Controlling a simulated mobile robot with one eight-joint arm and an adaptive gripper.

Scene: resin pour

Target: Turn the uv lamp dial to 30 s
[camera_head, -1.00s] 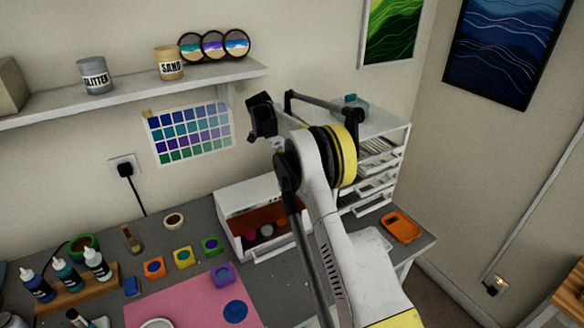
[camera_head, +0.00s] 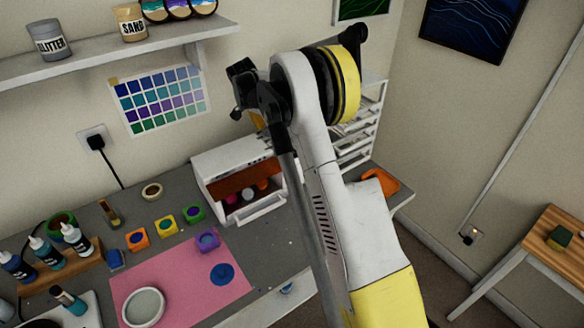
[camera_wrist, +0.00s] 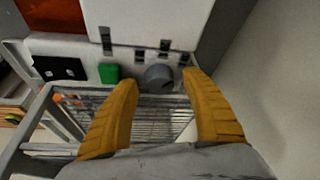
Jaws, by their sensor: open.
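The uv lamp (camera_head: 222,157) is a white box with an orange window on the grey bench, partly hidden by my arm in the head view. The wrist view shows its front panel close up. The grey round dial (camera_wrist: 159,77) is there, with small dark marks near it, a green button (camera_wrist: 109,73) to its left and a black display (camera_wrist: 60,69) further left. My gripper (camera_wrist: 163,82) is open, its two yellow fingers to either side of the dial in the picture. I cannot tell if they touch it. The dial's setting is not readable.
A white drawer rack (camera_head: 362,135) stands right of the lamp, beside an orange tray (camera_head: 380,182). A pink mat (camera_head: 180,285), several paint pots and a wooden bottle holder (camera_head: 62,267) are on the bench at left. A shelf (camera_head: 120,50) hangs above.

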